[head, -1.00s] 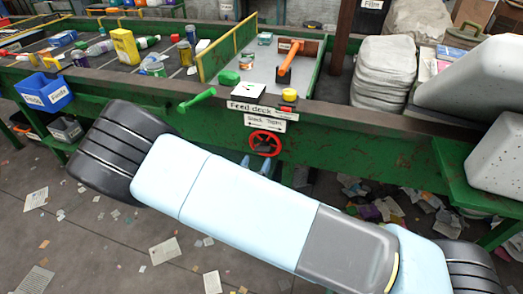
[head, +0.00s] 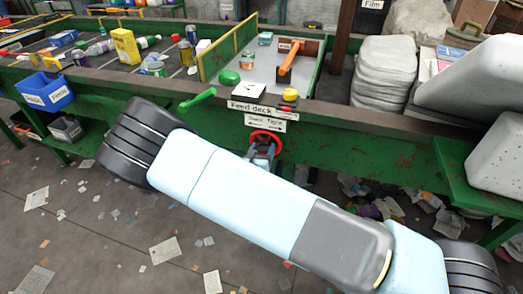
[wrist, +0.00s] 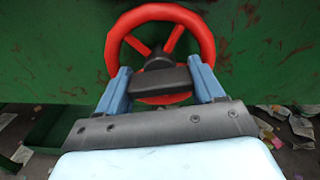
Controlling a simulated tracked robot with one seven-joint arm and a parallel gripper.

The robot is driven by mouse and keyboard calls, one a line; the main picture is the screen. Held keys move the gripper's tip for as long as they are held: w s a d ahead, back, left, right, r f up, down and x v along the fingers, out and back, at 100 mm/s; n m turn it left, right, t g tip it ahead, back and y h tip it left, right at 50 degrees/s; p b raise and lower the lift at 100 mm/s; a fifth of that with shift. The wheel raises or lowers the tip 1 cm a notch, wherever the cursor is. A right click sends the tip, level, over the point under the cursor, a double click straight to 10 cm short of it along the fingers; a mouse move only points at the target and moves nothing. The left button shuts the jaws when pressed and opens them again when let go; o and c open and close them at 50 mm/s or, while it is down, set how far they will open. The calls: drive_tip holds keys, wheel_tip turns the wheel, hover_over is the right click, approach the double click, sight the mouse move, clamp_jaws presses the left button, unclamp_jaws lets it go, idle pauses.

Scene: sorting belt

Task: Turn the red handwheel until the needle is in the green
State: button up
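The red handwheel (head: 266,133) is on the green front wall below the feed deck sign. In the wrist view the handwheel (wrist: 207,42) faces me, with its rim and spokes visible. My gripper (wrist: 160,68) is open, its two blue fingers apart at the lower left and lower right of the rim. I cannot tell whether they touch it. In the head view my gripper (head: 263,148) covers the wheel's lower part. A white square plate (head: 248,91) with a small dark mark, possibly the gauge, sits on the ledge above. Its needle and green zone are too small to read.
A yellow button (head: 290,94) and a green lever (head: 198,98) are on the ledge near the wheel. A blue bin (head: 45,95) hangs at the left. Loose paper litters the floor below.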

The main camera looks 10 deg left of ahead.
drive_tip(key=c, duration=0.4)
drive_tip(key=shift+a, duration=0.3)
drive_tip(key=shift+c, duration=0.7)
drive_tip(key=shift+d, duration=0.2)
drive_tip(key=shift+m, duration=1)
drive_tip(key=m, duration=0.4)
drive_tip(key=shift+m, duration=1.9)
drive_tip(key=shift+f, duration=0.1)
